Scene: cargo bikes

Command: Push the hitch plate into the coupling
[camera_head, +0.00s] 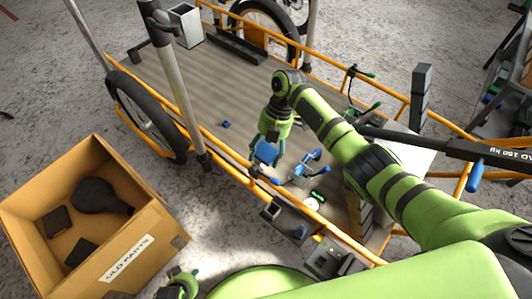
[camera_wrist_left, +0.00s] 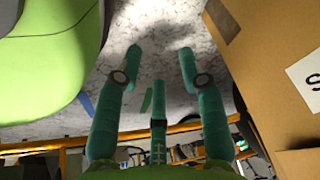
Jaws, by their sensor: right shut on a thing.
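My right gripper (camera_head: 268,143) points down over the cargo bed's near edge, its teal fingers shut on a blue piece (camera_head: 266,154). I cannot tell for sure whether this piece is the hitch plate. Just below it, dark block-like fittings (camera_head: 271,210) sit on the orange near rail; one may be the coupling, but its opening is not clear. My left gripper (camera_head: 182,284) is at the bottom edge, beside the cardboard box and away from the fittings.
A cardboard box (camera_head: 165,236) marked "OLD PARTS" with dark parts inside stands at left; it is close beside my left gripper (camera_wrist_left: 262,70). A blue-handled tool (camera_head: 306,166) and a small blue part (camera_head: 226,124) lie on the bed (camera_head: 190,85). A grey post rises at left.

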